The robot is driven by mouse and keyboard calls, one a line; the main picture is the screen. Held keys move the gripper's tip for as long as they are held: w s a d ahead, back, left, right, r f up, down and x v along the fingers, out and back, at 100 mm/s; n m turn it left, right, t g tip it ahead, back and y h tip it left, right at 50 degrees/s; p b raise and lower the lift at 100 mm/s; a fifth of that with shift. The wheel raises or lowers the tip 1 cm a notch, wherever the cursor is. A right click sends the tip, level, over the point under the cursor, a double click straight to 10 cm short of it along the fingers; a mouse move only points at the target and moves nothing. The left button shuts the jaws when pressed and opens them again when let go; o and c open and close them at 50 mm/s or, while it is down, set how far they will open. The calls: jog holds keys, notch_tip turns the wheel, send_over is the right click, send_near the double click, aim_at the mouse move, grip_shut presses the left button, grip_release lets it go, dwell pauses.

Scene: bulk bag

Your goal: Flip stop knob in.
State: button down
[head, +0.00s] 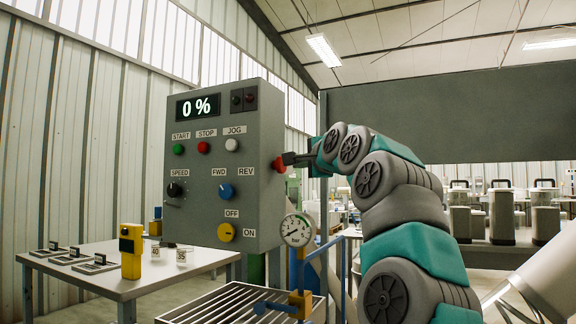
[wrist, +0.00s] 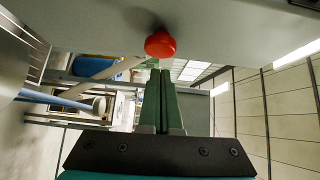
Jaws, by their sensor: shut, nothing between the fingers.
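A grey control box (head: 225,109) carries a red knob (head: 279,164) on its right side face. In the wrist view the red knob (wrist: 160,43) sticks out from the grey face, just beyond my fingertips. My gripper (head: 288,158) is shut and empty, and points left at the knob from the right. In the wrist view my gripper's closed fingers (wrist: 160,74) end just below the knob. Whether they touch it I cannot tell. A smaller red button (head: 203,147) sits under the STOP label on the front face.
The front face also has a green START button (head: 178,149), a white JOG button (head: 232,145), a black SPEED dial (head: 174,189), a blue knob (head: 226,191) and a yellow knob (head: 226,232). The display reads 0 %. A pressure gauge (head: 297,230) stands below my arm, near a metal grate (head: 215,305).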

jog(key=d+b+v, duration=0.1)
jog(key=b+v, duration=0.2)
jog(key=v, duration=0.8)
jog(key=shift+w+r, duration=0.2)
jog(key=shift+w, duration=0.15)
